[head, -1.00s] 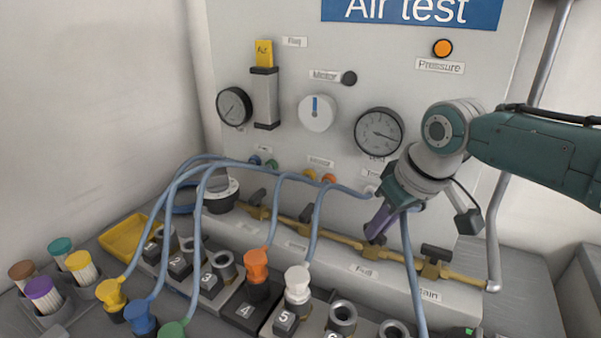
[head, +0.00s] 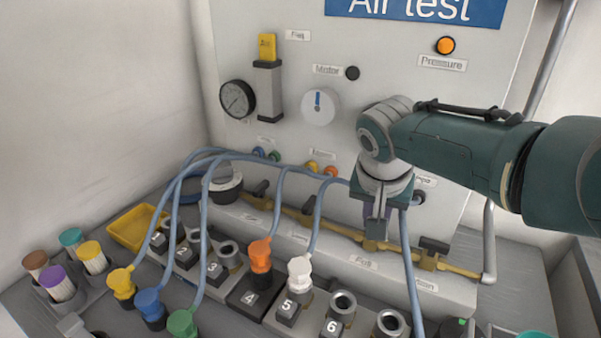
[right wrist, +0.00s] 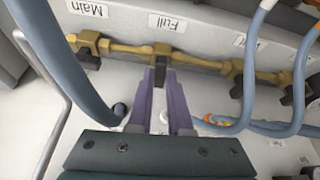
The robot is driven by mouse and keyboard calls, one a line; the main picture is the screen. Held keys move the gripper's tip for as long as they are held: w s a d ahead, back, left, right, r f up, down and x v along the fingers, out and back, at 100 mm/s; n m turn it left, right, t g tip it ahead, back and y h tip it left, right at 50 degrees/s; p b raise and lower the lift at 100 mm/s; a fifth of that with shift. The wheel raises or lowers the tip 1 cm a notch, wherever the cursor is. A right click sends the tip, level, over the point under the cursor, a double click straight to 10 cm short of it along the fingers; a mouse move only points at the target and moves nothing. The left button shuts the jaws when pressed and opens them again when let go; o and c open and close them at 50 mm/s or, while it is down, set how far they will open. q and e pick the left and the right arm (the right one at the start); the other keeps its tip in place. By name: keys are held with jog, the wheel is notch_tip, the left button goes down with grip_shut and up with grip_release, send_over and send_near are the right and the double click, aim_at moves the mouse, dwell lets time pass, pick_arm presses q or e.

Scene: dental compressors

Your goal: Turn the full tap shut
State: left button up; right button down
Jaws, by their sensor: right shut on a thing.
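The full tap sits on the brass pipe (head: 340,231) above the "Full" label (head: 361,263). In the right wrist view its brass body (right wrist: 161,48) shows beside the "Full" label (right wrist: 166,22). My right gripper (head: 376,232) points down at this tap from above. In the right wrist view its purple fingers (right wrist: 160,78) are closed around the dark tap handle, which they mostly hide. My left gripper is not in view.
The main tap (head: 433,246) stands close to the right on the same pipe, and another tap (head: 307,213) is to the left. A blue hose (head: 410,270) hangs just right of my gripper. Numbered sockets with coloured plugs (head: 261,255) fill the front.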

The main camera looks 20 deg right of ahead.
jog(key=shift+m, duration=0.6)
jog(key=c, duration=0.8)
grip_release()
jog(key=shift+c, duration=0.2)
jog(key=p+v, duration=0.5)
jog(key=v, duration=0.5)
jog(key=shift+w+a, duration=0.15)
jog(key=shift+a, duration=0.05)
